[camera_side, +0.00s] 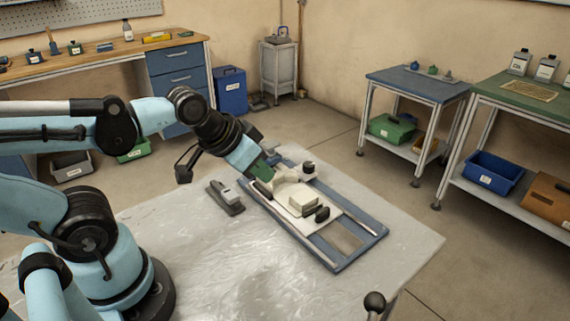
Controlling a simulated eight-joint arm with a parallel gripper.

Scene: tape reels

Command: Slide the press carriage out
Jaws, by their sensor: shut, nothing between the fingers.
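The press carriage is a cream plate (279,193) with a raised cream block (303,203) on it, seated on a blue base frame (374,238) with pale rails. It sits toward the back end of the frame. The front of the frame shows a bare grey-tan section. A dark knob (308,168) stands on the far side and another dark knob (322,214) at the carriage's front. My gripper (266,180) is shut and empty, reaching down at the carriage's back left end. Whether it touches the carriage I cannot tell; the gripper hides that corner.
A small grey device (226,195) with a dark base lies on the table (190,250) left of the frame. A dark round knob (375,302) rises at the table's front edge. The table's front left is clear. Benches and shelves stand well behind, across the floor.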

